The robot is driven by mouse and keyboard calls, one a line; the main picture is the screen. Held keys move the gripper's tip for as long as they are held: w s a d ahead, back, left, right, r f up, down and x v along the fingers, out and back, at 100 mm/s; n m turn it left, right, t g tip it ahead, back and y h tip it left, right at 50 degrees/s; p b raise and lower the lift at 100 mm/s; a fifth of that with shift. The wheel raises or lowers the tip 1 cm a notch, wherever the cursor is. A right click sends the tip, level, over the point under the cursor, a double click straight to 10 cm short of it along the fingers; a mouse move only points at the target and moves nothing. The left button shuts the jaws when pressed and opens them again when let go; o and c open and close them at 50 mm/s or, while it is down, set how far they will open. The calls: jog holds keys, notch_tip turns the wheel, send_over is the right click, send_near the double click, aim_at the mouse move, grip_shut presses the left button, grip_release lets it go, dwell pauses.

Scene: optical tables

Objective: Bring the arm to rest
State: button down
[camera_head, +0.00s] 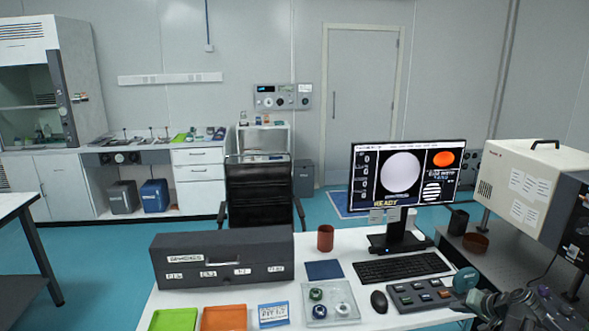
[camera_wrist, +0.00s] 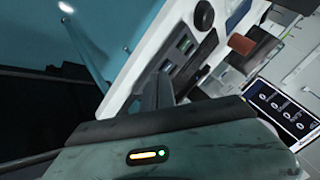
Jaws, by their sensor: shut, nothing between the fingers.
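My gripper shows in the wrist view (camera_wrist: 157,88) as dark fingers, shut and empty, beyond a grey-green housing with an orange light bar. In the head view my arm is folded at the lower right corner, beside the white desk's right front edge. The gripper's fingertips cannot be made out clearly there. In the wrist view the fingers overlap the edge of the white desk near the button panel (camera_wrist: 180,52); whether they touch anything cannot be told.
On the white desk (camera_head: 372,322) are a button panel (camera_head: 418,295), mouse (camera_head: 379,302), keyboard (camera_head: 403,266), monitor (camera_head: 407,174), brown cup (camera_head: 325,238), clear tray (camera_head: 318,322) and dark case (camera_head: 222,259). A cream instrument (camera_head: 527,190) stands at right. Blue floor (camera_head: 100,265) is open at left.

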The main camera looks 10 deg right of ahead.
jog(key=w+a+n+g+y+p, duration=0.15)
jog(key=w+a, duration=0.25)
jog(key=a, duration=0.5)
jog(key=w+a+r+n+y, duration=0.1)
jog(key=w+a+n, duration=0.1)
jog(key=w+a, duration=0.5)
jog(key=w+a+n+g+y+p, duration=0.1)
jog(key=w+a+n, duration=0.1)
jog(key=a, duration=0.9)
jog(key=a+f+n+g, duration=0.1)
jog(key=a+n+g, duration=0.15)
jog(key=a, duration=1.15)
jog(key=s+a+f+n+g+h+p, duration=0.25)
jog(key=s+a, duration=0.35)
jog(key=a, duration=0.4)
jog(key=s+d+m+g+h, duration=0.1)
jog(key=s+d+m, duration=0.1)
jog(key=s+d, duration=0.2)
jog(key=shift+s+d+f+g+b, duration=0.15)
jog(key=shift+s+d+g+b, duration=0.05)
jog(key=shift+s+g+b, duration=0.15)
